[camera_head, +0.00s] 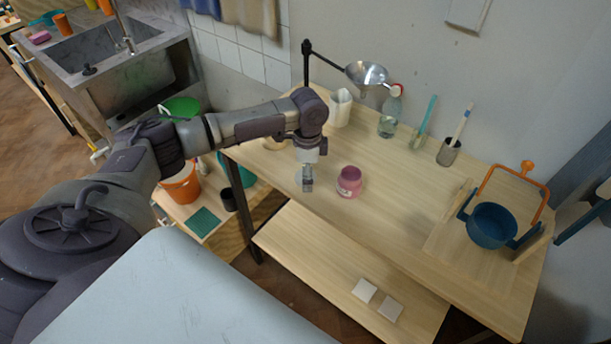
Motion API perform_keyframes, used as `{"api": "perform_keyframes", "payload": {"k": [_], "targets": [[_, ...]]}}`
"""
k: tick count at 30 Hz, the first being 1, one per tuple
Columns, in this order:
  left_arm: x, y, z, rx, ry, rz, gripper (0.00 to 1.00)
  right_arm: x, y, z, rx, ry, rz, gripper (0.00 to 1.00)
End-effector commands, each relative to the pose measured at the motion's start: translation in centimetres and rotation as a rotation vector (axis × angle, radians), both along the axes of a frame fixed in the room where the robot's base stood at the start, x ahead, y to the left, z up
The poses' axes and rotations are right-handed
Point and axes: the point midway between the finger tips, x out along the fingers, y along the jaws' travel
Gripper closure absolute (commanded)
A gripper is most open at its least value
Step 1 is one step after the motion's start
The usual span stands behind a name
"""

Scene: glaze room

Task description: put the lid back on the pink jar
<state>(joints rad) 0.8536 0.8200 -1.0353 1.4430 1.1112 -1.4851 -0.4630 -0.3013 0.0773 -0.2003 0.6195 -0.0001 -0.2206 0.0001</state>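The pink jar (349,183) stands upright on the wooden table (400,215), near its front edge left of the middle. I cannot make out a separate lid on its top. My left gripper (307,186) points down just left of the jar, apart from it. A pale, faint round shape shows beside its fingers; I cannot tell whether this is the lid or whether the fingers are closed on it. My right gripper is not in view.
A white pitcher (340,108), a clear bottle (389,118), a brush cup (448,152) and a funnel on a stand (366,74) line the back. A blue pot (490,226) stands at the right. The table right of the jar is clear.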

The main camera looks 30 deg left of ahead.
Motion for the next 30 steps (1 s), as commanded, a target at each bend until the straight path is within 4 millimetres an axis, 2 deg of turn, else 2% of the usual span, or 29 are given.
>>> {"api": "perform_keyframes", "payload": {"k": [2, 9, 23, 26, 30], "targets": [[0.0, 0.0, 0.0, 0.000, 0.000, 0.000, 0.12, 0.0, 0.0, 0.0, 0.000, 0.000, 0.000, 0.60], [0.0, 0.0, 0.0, 0.000, 0.000, 0.000, 0.52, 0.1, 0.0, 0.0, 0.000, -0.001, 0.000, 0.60], [0.0, 0.0, 0.4, -0.001, -0.001, 0.000, 0.53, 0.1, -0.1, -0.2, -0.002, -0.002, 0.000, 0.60], [0.1, 0.0, 1.2, -0.001, -0.002, -0.001, 0.53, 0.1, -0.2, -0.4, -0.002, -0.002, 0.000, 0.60], [0.2, 0.0, 3.5, -0.001, -0.006, -0.001, 0.53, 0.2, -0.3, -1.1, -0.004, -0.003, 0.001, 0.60]]}}
